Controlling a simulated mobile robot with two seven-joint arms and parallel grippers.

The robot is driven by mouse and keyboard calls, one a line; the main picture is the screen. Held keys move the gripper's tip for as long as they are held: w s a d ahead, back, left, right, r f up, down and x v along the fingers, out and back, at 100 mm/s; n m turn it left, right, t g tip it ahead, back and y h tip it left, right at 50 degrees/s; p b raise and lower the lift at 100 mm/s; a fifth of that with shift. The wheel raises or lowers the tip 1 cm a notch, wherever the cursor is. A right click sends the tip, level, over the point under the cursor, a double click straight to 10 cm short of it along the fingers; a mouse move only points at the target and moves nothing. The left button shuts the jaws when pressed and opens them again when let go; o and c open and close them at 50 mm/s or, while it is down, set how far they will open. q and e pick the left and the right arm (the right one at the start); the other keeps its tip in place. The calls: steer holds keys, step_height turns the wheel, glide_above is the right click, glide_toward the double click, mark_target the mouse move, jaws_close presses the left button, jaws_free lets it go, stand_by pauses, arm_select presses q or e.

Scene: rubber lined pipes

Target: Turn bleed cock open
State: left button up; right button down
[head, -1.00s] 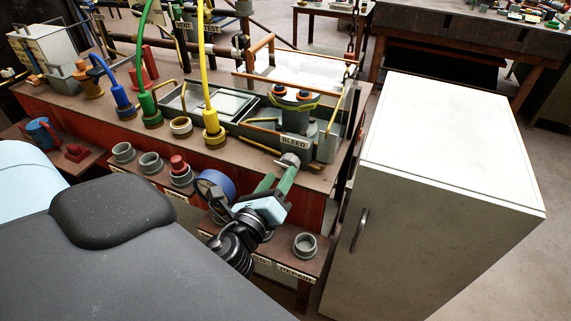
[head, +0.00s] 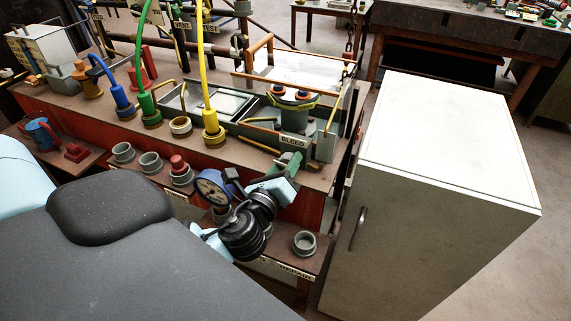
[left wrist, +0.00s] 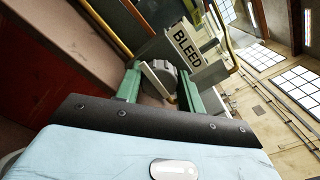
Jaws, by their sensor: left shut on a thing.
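The bleed cock (left wrist: 163,73) shows in the left wrist view as a grey round body with a pale flat lever, just below the white BLEED label (left wrist: 187,46). The label also shows in the head view (head: 293,141) on the front of the grey bleed fixture. My left gripper (head: 290,162) has its green fingers up at the cock under the label. In the left wrist view the fingers (left wrist: 161,88) stand on either side of the cock's lever, and they are shut on it. In the head view my gripper hides the cock. My right gripper is in neither view.
A pressure gauge (head: 211,188) stands close left of my left wrist. Grey cups, one with a red plug (head: 179,165), line the lower shelf. A white cabinet (head: 440,150) stands close on the right. Yellow (head: 208,80), green and blue hoses rise from the bench.

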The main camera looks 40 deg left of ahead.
arm_select(q)
steer(key=shift+n, duration=0.7)
steer(key=o, duration=0.7)
steer(key=v, duration=0.7)
steer(key=shift+s+b, duration=0.4)
